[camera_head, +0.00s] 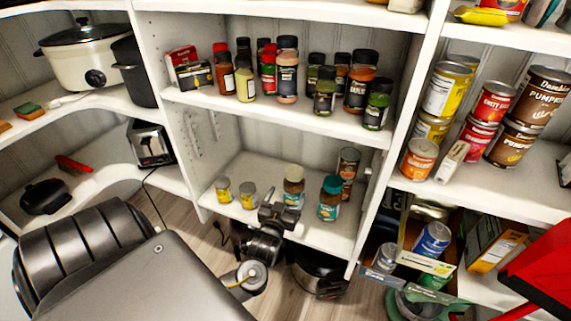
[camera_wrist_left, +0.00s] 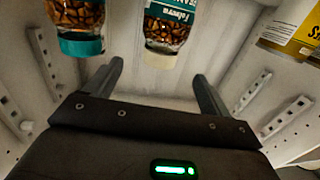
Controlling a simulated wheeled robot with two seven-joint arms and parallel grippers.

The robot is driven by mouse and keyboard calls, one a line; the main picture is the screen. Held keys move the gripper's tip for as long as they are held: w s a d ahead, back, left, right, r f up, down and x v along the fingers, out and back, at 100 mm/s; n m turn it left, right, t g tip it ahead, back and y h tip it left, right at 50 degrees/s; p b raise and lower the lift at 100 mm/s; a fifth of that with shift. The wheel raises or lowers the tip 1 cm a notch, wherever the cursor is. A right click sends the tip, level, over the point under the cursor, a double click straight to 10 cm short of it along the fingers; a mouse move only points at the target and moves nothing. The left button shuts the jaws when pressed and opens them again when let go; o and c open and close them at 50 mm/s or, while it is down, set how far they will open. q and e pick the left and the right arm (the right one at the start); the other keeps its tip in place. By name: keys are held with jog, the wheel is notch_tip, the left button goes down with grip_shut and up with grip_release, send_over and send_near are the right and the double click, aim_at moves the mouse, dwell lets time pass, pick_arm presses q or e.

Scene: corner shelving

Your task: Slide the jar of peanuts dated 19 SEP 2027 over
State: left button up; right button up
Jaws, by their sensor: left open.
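Two nut jars stand on the lower shelf of the middle bay. The one with the cream lid (camera_head: 293,188) is directly behind my left gripper (camera_head: 280,212). The one with the teal lid (camera_head: 330,199) stands to its right. The left wrist view is upside down and shows the cream-lidded jar (camera_wrist_left: 168,25) ahead, between the lines of my open, empty fingers (camera_wrist_left: 158,72). The teal-lidded jar (camera_wrist_left: 80,18) is off to the left there. I cannot read a date on either jar. My right gripper is out of view.
Two small yellow tins (camera_head: 235,192) stand left of the jars, and a dark-lidded jar (camera_head: 347,165) stands behind the teal-lidded one. The shelf above holds several spice jars (camera_head: 287,70). White uprights close the bay on both sides. Bare shelf (camera_head: 260,168) shows behind the tins.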

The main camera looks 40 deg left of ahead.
aim_at(295, 173)
pick_arm(q)
jog(key=shift+a+r, duration=0.15)
jog(key=shift+r, duration=0.25)
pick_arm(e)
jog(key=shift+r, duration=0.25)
pick_arm(q)
jog(key=b+x, duration=0.1)
jog(key=x, duration=0.8)
jog(key=shift+w, duration=0.2)
jog(key=shift+w+a, duration=0.35)
jog(key=shift+w, duration=0.3)
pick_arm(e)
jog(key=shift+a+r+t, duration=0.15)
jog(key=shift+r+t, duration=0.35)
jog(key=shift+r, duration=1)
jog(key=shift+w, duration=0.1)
